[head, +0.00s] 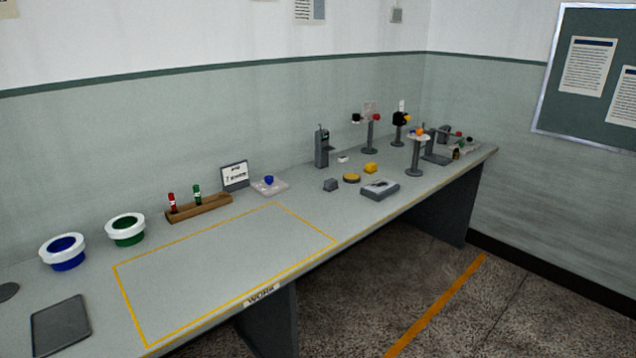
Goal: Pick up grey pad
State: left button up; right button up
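A flat dark grey rectangular pad (61,325) lies on the near left end of the long grey table, left of the yellow outlined area. Its top is bare and nothing touches it. Neither of my grippers is in view.
On the grey table (215,262), white-rimmed blue (66,263) and green (127,242) cups stand behind the pad. A wooden rack (200,208) holds red and green tubes. The yellow outlined area is empty. Several stands and small blocks occupy the far end.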

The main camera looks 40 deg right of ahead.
aim_at(330, 185)
jog(key=l+u, duration=0.4)
jog(key=l, duration=3.3)
jog(key=i+u, duration=0.05)
